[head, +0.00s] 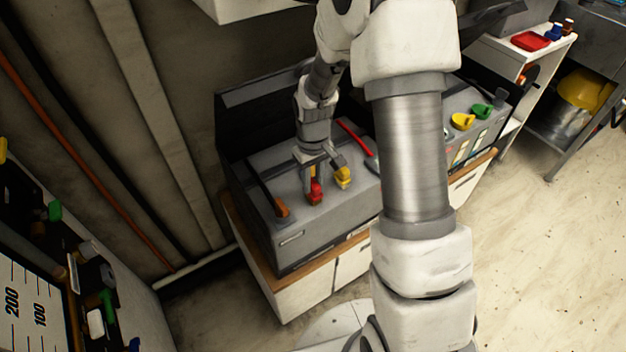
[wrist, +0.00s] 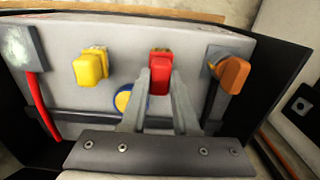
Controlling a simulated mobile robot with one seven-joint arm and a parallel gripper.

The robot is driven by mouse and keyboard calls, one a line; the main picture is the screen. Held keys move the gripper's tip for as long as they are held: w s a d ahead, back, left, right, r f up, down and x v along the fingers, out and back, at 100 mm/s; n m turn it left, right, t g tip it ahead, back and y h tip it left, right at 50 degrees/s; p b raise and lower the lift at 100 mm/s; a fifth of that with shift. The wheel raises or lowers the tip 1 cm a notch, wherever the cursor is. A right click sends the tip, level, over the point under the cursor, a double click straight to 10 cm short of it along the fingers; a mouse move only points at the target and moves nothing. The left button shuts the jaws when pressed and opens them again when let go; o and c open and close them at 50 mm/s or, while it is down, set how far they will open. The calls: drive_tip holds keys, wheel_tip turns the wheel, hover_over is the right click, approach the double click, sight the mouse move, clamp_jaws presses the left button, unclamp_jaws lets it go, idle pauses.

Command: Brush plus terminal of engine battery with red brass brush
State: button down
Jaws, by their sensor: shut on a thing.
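The red brush (head: 316,191) is between my gripper's (head: 317,178) fingertips, over the top of the grey battery box (head: 300,243). In the wrist view, the fingers (wrist: 159,88) are shut on the red brush (wrist: 160,66), which looks upright. I cannot tell whether its lower end touches the box. A yellow block-like piece (wrist: 90,68) is left of it. An orange-brown piece (wrist: 235,75) is right of it, at the black cable. A blue and yellow round mark (wrist: 123,99) is partly hidden by a finger. No plus sign is readable.
A red cable (wrist: 43,108) runs from a grey connector at the left. In the head view, yellow (head: 463,121) and green (head: 482,111) pieces lie on the unit to the right. A raised dark lid stands behind the battery. Floor is free at the right.

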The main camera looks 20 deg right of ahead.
sight(313, 183)
drive_tip(key=shift+f, duration=0.1)
drive_tip(key=c, duration=0.6)
unclamp_jaws()
wheel_tip(313, 183, up, 12)
drive_tip(key=p, duration=0.3)
